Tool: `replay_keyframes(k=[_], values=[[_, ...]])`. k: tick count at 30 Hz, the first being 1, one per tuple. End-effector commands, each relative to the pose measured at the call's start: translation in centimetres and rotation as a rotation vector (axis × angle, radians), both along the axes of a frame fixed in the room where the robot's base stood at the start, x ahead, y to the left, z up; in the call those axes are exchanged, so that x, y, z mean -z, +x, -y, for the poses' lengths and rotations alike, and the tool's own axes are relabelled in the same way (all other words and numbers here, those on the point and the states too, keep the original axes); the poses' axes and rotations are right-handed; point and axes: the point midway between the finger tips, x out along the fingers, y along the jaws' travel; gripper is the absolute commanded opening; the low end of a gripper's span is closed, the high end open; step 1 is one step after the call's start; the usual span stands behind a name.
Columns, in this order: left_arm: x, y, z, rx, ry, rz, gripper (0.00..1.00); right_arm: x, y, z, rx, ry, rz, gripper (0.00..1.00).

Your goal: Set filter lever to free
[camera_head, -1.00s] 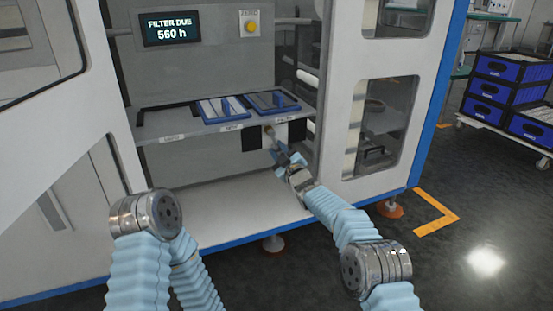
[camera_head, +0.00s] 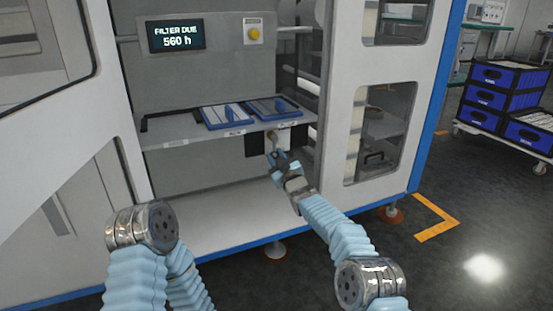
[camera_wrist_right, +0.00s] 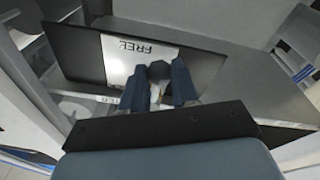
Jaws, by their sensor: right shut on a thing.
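The filter lever (camera_wrist_right: 158,71) shows in the right wrist view as a short stalk with a dark round end, in front of a white plate (camera_wrist_right: 122,58) marked FREE. My right gripper (camera_wrist_right: 157,85) has its two dark blue fingers on either side of the lever and is shut on it. In the head view the lever's knob (camera_head: 271,136) shows under the shelf edge, just above my right gripper (camera_head: 279,158). The fingers hide part of the lever and plate. My left arm shows at lower left, but its gripper is out of view.
A shelf (camera_head: 170,140) with two blue-framed filter trays (camera_head: 225,116) lies just above the lever. A display (camera_head: 176,36) reads FILTER DUE 560 h, beside a yellow button (camera_head: 254,34). The cabinet's right post (camera_head: 338,120) stands close to my right arm. The bay floor (camera_head: 210,215) is clear.

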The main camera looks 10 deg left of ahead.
Motion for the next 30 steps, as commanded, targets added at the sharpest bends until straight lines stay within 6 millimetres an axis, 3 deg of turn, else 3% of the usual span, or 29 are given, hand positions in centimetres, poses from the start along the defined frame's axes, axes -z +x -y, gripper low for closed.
replay_keyframes(k=[2, 3, 8, 20, 30], values=[[0.0, 0.0, 0.0, 0.0, 0.0, 0.0, 0.43, -0.3, -0.1, -0.2, -0.002, 0.002, 0.003, 0.0], [0.0, 0.0, 0.0, 0.0, 0.0, 0.0, 0.43, -0.3, -0.1, -0.2, -0.003, 0.002, 0.004, 0.32], [0.0, 0.0, 0.0, 0.0, 0.0, 0.0, 0.43, -0.2, -0.1, -0.1, -0.002, 0.001, 0.004, 0.55], [0.1, 0.0, 0.0, 0.0, 0.0, 0.0, 0.43, -0.1, -0.3, 0.1, -0.003, 0.0, 0.003, 0.55], [0.7, 0.0, 0.0, -0.001, 0.0, 0.002, 0.43, 0.4, -3.4, 2.1, -0.002, -0.001, 0.002, 0.55]])
